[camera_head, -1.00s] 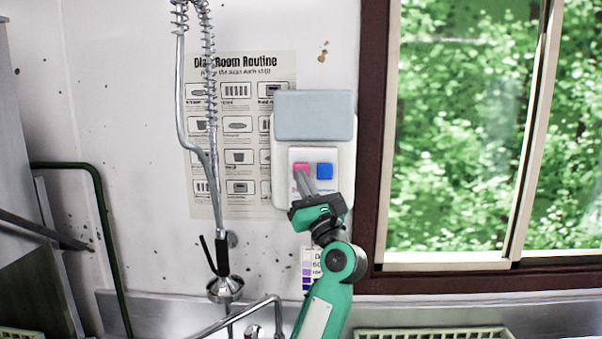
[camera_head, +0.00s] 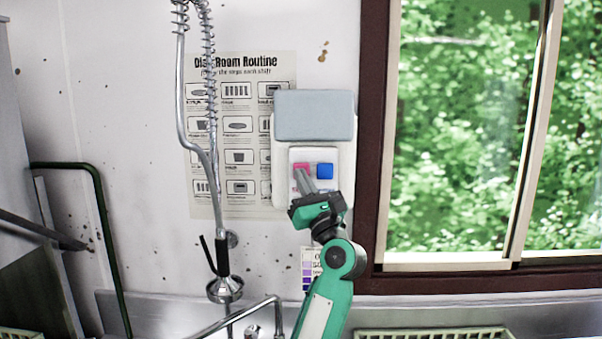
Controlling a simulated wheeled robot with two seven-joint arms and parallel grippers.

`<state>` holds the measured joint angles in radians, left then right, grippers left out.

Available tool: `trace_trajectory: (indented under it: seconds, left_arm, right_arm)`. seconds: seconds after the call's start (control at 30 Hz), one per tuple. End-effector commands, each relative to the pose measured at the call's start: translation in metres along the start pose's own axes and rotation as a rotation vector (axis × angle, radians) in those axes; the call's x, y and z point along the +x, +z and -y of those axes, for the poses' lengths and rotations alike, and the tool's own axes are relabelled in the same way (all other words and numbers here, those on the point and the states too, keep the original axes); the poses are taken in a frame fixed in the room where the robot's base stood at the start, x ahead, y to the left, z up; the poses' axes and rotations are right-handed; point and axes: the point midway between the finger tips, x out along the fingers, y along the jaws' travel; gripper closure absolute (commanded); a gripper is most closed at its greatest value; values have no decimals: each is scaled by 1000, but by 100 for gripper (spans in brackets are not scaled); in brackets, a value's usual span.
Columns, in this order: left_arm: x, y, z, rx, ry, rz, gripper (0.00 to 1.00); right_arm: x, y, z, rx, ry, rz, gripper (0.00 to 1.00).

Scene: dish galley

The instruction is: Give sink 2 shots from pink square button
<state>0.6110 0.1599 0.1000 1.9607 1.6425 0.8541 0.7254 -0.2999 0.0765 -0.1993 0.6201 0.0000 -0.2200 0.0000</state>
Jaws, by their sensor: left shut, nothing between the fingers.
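A white dispenser (camera_head: 345,205) with a grey-blue upper cover is fixed to the wall beside the window. Its panel carries a pink square button (camera_head: 302,167) on the left and a blue square button (camera_head: 325,171) on the right. My left gripper (camera_head: 304,178) is shut and empty, its fingertips in front of the panel at the lower edge of the pink button. I cannot tell whether the tips touch it. The fingers hide part of the panel below the button. The sink itself is mostly out of view below; its faucet (camera_head: 262,303) shows. My right gripper is not in view.
A spring-hose sprayer (camera_head: 224,287) hangs left of the dispenser, before a wall poster (camera_head: 238,68). A small colour chart (camera_head: 308,268) is behind my left arm. A pale rack (camera_head: 433,334) is at the bottom right. A green rail (camera_head: 103,195) stands at left.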

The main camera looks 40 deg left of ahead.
Motion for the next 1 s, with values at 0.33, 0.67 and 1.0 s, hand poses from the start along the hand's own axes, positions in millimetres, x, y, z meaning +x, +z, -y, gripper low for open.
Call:
trace_trajectory:
  seconds: [0.33,0.67,1.0]
  left_arm:
    - [2,-2,2,0,0,0,100]
    - [6,-4,4,0,1,1,100]
    - [8,-6,6,1,1,0,100]
  right_arm:
    - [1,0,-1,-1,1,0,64]
    - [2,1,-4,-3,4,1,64]
    - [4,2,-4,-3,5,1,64]
